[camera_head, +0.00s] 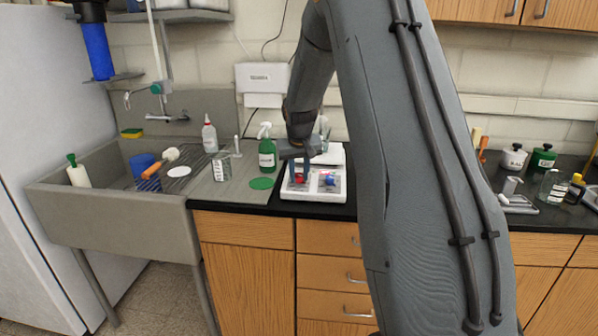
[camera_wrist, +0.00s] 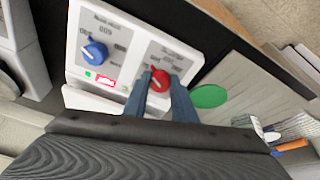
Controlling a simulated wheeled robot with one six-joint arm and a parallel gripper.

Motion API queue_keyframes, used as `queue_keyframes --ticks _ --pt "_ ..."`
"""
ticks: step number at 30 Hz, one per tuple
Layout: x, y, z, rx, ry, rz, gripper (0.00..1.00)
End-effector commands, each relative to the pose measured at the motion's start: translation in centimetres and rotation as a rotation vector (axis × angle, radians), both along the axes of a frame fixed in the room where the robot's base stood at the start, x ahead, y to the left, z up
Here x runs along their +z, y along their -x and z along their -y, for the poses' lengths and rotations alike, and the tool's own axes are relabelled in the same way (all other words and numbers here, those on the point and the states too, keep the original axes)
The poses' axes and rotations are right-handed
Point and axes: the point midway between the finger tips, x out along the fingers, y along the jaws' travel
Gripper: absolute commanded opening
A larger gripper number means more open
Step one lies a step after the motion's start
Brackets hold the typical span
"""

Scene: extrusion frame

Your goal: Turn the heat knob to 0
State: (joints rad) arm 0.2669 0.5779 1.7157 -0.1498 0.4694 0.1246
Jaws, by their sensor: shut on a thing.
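A white hotplate unit (camera_head: 314,194) stands on the black counter, with a red knob (camera_head: 299,178) at left and a blue knob (camera_head: 330,180) at right on its front panel. The wrist view shows the red knob (camera_wrist: 159,80) and the blue knob (camera_wrist: 95,51) close up. My gripper (camera_wrist: 160,79) has its two blue fingers on either side of the red knob and is shut on it. It comes down from above in the head view (camera_head: 298,174). The panel lettering is too blurred to read, so the heat label and knob setting cannot be told.
A green spray bottle (camera_head: 267,152) and a flat green disc (camera_head: 262,183) are left of the unit. The sink (camera_head: 110,225) with a drying rack lies further left. A small red display (camera_wrist: 105,80) sits on the panel. Several bottles stand on the right counter.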

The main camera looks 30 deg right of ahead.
Motion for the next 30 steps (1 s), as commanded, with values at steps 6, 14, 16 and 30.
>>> queue_keyframes --ticks 6,14,16,30 --pt "0.14 0.06 0.18 0.198 0.035 -0.025 0.02" --pt "0.09 -0.02 0.26 0.439 0.079 -0.052 0.02" --pt "0.05 -0.03 0.29 0.505 0.090 -0.061 0.02" --pt "0.00 -0.12 0.42 0.860 0.154 -0.104 0.02"
